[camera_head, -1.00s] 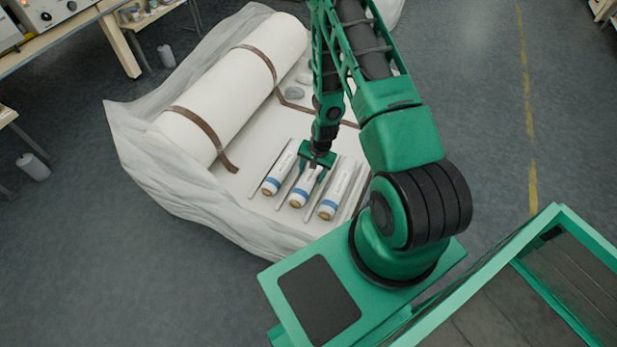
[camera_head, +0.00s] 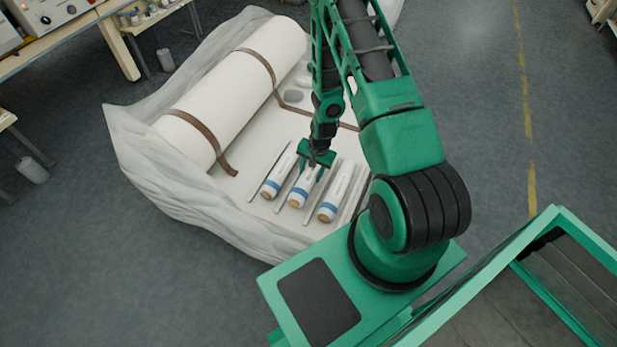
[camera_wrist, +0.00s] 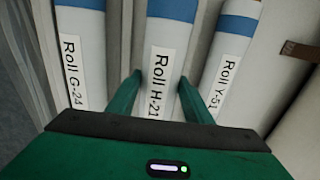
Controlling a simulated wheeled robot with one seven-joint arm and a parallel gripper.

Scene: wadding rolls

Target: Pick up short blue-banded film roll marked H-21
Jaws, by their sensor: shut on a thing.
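The H-21 roll (camera_head: 299,194) is a short white cylinder with a blue band and a brown end, the middle one of three similar rolls. Roll Y-51 (camera_wrist: 228,75) is to the right there and Roll G-24 (camera_wrist: 80,60) to the left. I cannot tell whether the H-21 roll is clear of the surface.
Thin pale strips lie between the neighbouring rolls. A large white roll (camera_head: 228,95) with brown straps lies behind them on the white sheet (camera_head: 255,232). Grey stones lie near it. A bench (camera_head: 70,45) stands at upper left. Grey floor is open around the sheet.

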